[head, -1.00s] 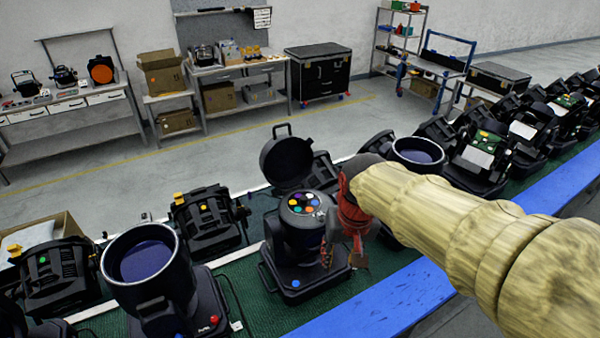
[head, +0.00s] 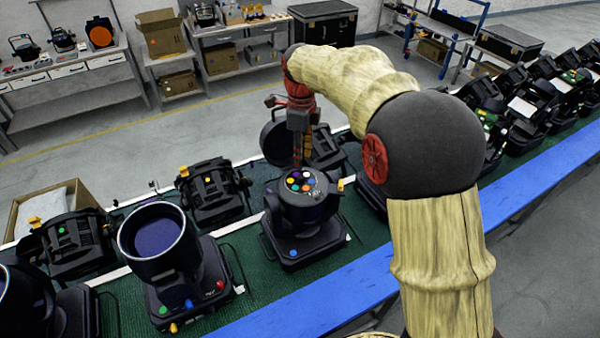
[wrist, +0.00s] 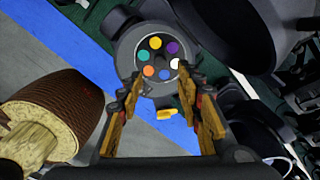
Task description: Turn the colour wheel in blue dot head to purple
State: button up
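The blue dot head (head: 306,210) stands upright on the green bench, with a blue dot (head: 293,253) on its base. Its round black cover (head: 272,140) is swung open behind it. The colour wheel (head: 302,181) faces up with several coloured discs; in the wrist view the wheel (wrist: 160,60) shows yellow at top, purple upper right, white right, blue bottom, orange lower left and green left. A yellow tab (wrist: 166,114) sits on the head's side. My gripper (head: 301,150) hangs above the wheel's far side; in the wrist view its fingers (wrist: 163,92) are apart and empty. Contact cannot be told.
A large-lensed head (head: 157,240) stands left, a smaller black head (head: 213,190) behind it. More heads (head: 520,115) line the bench at right. A blue edge strip (head: 330,300) runs along the front. The open cover is close to my gripper.

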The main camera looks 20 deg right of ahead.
aim_at(301, 176)
jog(key=shift+f+m, duration=0.3)
jog(key=shift+f, duration=0.1)
jog(key=shift+f+p, duration=0.5)
jog(key=shift+f, duration=3)
jog(key=shift+c, duration=1.1)
grip_shut()
